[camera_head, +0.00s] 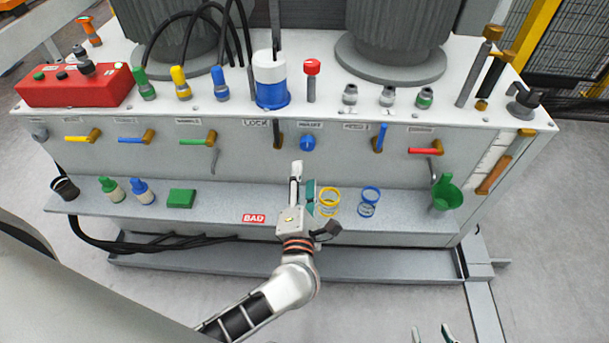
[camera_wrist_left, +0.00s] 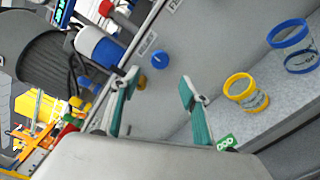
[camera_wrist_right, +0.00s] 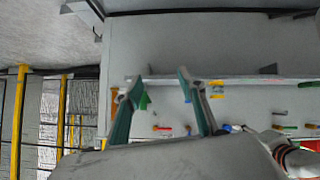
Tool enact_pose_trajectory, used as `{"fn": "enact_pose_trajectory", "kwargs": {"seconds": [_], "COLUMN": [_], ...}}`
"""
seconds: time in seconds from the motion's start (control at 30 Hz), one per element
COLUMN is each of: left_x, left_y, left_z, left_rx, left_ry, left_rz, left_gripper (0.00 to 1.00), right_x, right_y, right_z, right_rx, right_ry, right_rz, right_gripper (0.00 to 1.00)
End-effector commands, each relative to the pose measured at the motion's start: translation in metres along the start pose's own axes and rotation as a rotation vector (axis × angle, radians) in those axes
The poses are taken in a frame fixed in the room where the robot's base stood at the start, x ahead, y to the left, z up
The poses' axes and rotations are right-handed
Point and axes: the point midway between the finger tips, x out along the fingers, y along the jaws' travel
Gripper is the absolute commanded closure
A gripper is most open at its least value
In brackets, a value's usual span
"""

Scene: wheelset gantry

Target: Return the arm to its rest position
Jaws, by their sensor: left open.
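My left gripper (camera_head: 303,184) is in front of the grey cabinet, above the shelf, left of the yellow ring-shaped holder. Its arm reaches up from the bottom of the head view. In the left wrist view this gripper (camera_wrist_left: 158,88) has its teal-padded fingers apart with nothing between them. My right gripper (camera_head: 432,333) shows only its fingertips at the bottom edge of the head view, well in front of the cabinet. In the right wrist view its fingers (camera_wrist_right: 158,85) are apart and empty, with the cabinet beyond.
The shelf (camera_head: 235,204) holds a yellow holder (camera_head: 328,202), a blue holder (camera_head: 370,202), a green block (camera_head: 181,198), small bottles and a green funnel (camera_head: 446,192). Coloured levers and a blue knob (camera_head: 307,143) stick out of the cabinet front. The floor (camera_head: 380,310) in front is clear.

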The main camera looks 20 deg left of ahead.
Motion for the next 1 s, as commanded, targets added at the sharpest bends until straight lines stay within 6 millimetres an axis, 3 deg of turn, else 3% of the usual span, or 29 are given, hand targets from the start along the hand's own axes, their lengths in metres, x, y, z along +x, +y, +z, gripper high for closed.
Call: {"fn": "enact_pose_trajectory", "kwargs": {"seconds": [0.37, 0.53, 0.67, 0.8, 0.9, 1.0], "left_x": [0.000, -0.012, -0.040, -0.080, -0.111, -0.142], "left_y": [0.001, 0.027, 0.046, 0.034, 0.008, -0.022], "left_z": [0.001, 0.014, 0.033, 0.039, 0.023, -0.013], "left_rx": [0.007, 0.174, 0.497, 0.931, 1.258, 1.582], "left_ry": [-0.005, -0.108, -0.274, -0.462, -0.590, -0.712], "left_rz": [0.003, 0.068, 0.143, 0.162, 0.123, 0.042], "left_gripper": [0.55, 0.55, 0.55, 0.55, 0.55, 0.55], "right_x": [0.000, -0.004, -0.009, -0.015, -0.019, -0.025], "right_y": [0.000, 0.004, 0.008, 0.007, 0.003, -0.001], "right_z": [0.000, -0.014, -0.033, -0.043, -0.046, -0.047], "right_rx": [0.000, 0.000, 0.008, 0.025, 0.035, 0.045], "right_ry": [0.000, 0.017, 0.040, 0.049, 0.042, 0.036], "right_rz": [0.001, 0.006, 0.009, 0.002, -0.006, -0.016], "right_gripper": [0.60, 0.60, 0.60, 0.60, 0.60, 0.60]}}
